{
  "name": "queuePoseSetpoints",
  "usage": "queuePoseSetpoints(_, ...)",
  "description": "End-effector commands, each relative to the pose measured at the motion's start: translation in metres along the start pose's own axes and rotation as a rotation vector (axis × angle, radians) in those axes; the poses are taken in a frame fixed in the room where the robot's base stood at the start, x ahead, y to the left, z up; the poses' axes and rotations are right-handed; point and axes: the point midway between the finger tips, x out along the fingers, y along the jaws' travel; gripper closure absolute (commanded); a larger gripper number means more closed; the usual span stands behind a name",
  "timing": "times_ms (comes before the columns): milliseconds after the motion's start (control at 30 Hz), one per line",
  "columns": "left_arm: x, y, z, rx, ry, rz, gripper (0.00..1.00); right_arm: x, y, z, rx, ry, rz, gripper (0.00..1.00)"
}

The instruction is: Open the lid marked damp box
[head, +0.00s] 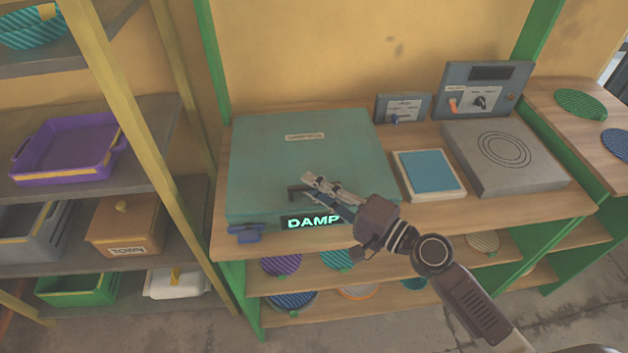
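The damp box (270,160) is a wide teal box on the wooden bench in the head view. Its flat lid looks closed, with a small label near the back of the top. A lit DAMP sign (313,222) shows on its front. My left gripper is not in view.
A blue piece (245,233) sticks out at the box's front left. To the right are a blue pad in a pale frame (431,173), a grey plate with rings (505,155) and two control boxes (484,90). Shelves with a purple tray (68,148) stand left.

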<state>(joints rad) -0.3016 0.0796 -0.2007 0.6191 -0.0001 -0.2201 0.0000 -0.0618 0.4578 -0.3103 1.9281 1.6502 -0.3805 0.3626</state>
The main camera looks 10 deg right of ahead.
Motion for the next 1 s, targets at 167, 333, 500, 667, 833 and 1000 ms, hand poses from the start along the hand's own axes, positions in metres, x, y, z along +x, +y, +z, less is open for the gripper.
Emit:
queuePoseSetpoints(167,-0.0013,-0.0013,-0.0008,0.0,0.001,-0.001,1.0,0.0041,0.0004,-0.0002,-0.001,0.001,0.001,0.84)
queuePoseSetpoints(333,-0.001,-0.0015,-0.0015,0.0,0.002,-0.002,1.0,0.0038,0.0006,-0.0001,-0.001,0.001,0.001,0.86)
queuePoseSetpoints(500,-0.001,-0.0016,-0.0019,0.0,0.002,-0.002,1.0,0.0037,0.0006,-0.0001,-0.001,0.0,0.001,1.0)
queuePoseSetpoints(667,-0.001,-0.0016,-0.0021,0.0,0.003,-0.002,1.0,0.0036,0.0008,-0.0001,-0.001,0.0,0.001,1.0)
queuePoseSetpoints(833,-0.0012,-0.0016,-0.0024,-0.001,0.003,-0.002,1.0,0.0035,0.0007,-0.0001,-0.001,0.0,0.002,1.0)
queuePoseSetpoints(1000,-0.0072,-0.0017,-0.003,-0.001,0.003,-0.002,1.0,0.0037,-0.0036,-0.0003,0.002,0.0,0.006,1.0)
